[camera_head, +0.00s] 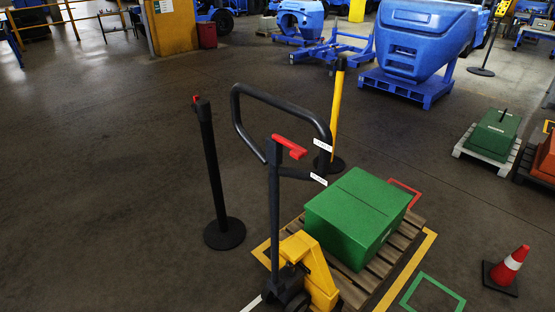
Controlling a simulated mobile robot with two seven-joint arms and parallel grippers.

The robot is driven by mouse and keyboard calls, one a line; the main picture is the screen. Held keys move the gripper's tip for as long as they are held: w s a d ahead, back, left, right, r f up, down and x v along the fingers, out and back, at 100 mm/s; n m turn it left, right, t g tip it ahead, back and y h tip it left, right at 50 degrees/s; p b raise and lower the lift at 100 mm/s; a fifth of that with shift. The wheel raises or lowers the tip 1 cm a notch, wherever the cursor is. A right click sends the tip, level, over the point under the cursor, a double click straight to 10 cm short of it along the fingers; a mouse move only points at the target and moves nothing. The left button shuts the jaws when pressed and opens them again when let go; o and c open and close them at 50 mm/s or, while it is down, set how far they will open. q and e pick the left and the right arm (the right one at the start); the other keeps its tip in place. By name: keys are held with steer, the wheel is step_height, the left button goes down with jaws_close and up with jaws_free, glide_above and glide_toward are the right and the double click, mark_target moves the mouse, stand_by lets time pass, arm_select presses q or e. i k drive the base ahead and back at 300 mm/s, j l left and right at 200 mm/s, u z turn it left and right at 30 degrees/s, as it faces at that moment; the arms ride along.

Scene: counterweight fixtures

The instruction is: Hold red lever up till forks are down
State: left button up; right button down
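A pallet jack with a yellow body (316,270) stands in the lower middle. Its black loop handle (238,110) rises up and to the left. A green box (358,214) rests on a wooden pallet (408,232) just behind the jack. The forks are hidden by the box and pallet, so their height cannot be told. Neither of my grippers shows in the head view.
A black post (212,170) on a round base stands left of the jack, a yellow post (337,105) behind it. An orange-white cone (508,266) is at lower right. A green weight on a pallet (491,135) is farther right. Floor at left is clear.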

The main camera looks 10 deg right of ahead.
mark_target(297, 151)
steer(key=i+j+z, duration=0.1)
steer(key=j, duration=0.25)
steer(key=i+j, duration=0.3)
steer(key=i+j+z, duration=0.15)
steer(key=j, duration=0.3)
steer(key=i, duration=0.05)
